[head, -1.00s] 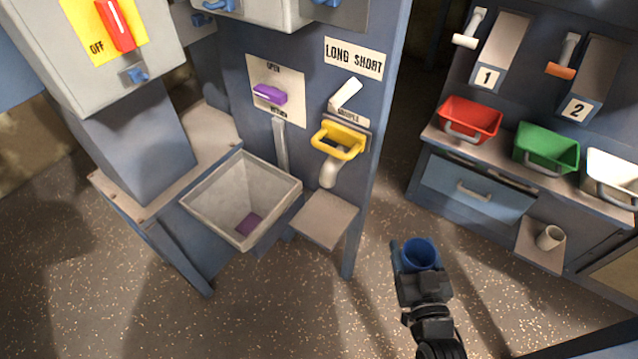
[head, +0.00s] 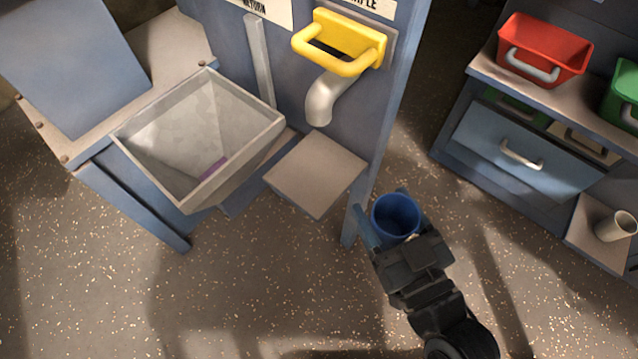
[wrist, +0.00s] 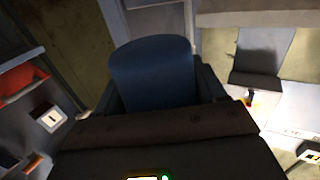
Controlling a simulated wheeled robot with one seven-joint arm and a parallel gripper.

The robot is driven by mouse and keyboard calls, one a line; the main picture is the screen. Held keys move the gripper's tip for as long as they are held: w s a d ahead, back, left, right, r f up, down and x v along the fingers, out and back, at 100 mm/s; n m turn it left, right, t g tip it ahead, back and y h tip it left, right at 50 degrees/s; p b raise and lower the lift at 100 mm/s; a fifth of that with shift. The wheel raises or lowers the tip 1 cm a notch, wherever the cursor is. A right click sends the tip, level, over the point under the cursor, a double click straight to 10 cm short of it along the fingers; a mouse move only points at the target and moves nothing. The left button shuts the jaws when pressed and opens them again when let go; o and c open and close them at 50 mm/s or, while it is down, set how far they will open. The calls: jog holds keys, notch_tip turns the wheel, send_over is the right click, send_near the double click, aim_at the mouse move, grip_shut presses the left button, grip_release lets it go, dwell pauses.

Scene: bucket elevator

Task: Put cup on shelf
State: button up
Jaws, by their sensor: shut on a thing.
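A blue cup (head: 397,215) is held upright in my gripper (head: 388,222), with its open top showing; its inside looks empty. In the wrist view the cup (wrist: 153,74) stands between the two fingers of my gripper (wrist: 158,92). A small flat grey shelf (head: 315,174) juts from the blue panel under a grey spout (head: 325,98). In the head view the cup appears to the right of and below this shelf, apart from it. The panel's edge post lies between them in the picture.
A yellow handle (head: 340,45) sits above the spout. A grey hopper (head: 200,140) with a purple piece inside stands left of the shelf. At right are a red bin (head: 543,50), a green bin (head: 625,95), a drawer (head: 515,140) and a white cup (head: 615,226) on a ledge.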

jog(key=shift+s+a+f+n+g+y+b, duration=0.25)
jog(key=shift+s+a+y+b, duration=0.1)
jog(key=shift+s+a+b, duration=0.15)
jog(key=shift+s+a+f+n+g+y+b, duration=0.15)
jog(key=shift+s+a+f+n+y+b, duration=0.15)
jog(key=shift+s+b, duration=0.25)
jog(key=b, duration=0.2)
send_over(314, 162)
jog(key=v, duration=0.3)
jog(key=shift+d+r+y, duration=0.1)
jog(key=shift+r+y, duration=0.25)
jog(key=shift+w+a+f, duration=0.2)
jog(key=shift+w+a, duration=0.15)
jog(key=shift+w, duration=0.35)
jog(key=shift+w+a+f, duration=0.15)
jog(key=shift+w+a, duration=0.25)
jog(key=shift+w, duration=0.3)
jog(key=shift+f, duration=0.1)
jog(key=o, duration=1)
